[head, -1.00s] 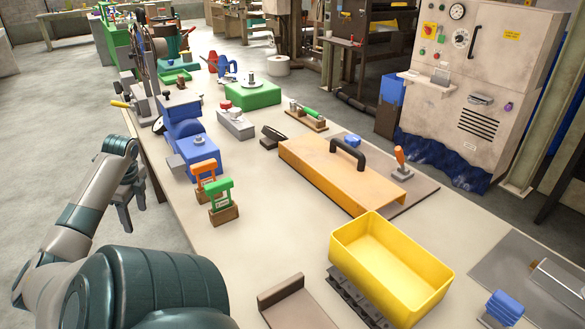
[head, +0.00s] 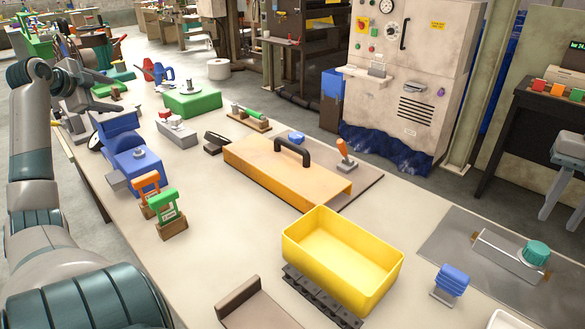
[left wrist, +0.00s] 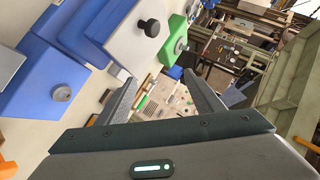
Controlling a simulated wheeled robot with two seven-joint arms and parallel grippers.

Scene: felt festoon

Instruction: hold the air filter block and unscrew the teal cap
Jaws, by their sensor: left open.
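The air filter block (head: 505,262) is a pale grey box lying on a dark metal sheet at the right of the table in the head view. The teal cap (head: 536,252) sits on top of its right end. My left gripper (head: 106,96) is at the far left end of the table, far from the block. In the left wrist view the left gripper (left wrist: 162,95) is open, with nothing between its fingers. The block and cap are not in the left wrist view. My right gripper is not in view.
A yellow bin (head: 345,258), a blue brush-like piece (head: 451,281) and an orange cover with a black handle (head: 285,170) stand left of the block. Blue machines (head: 130,155) and a green block (head: 192,101) stand near the left arm. Bare table lies in front of the orange cover.

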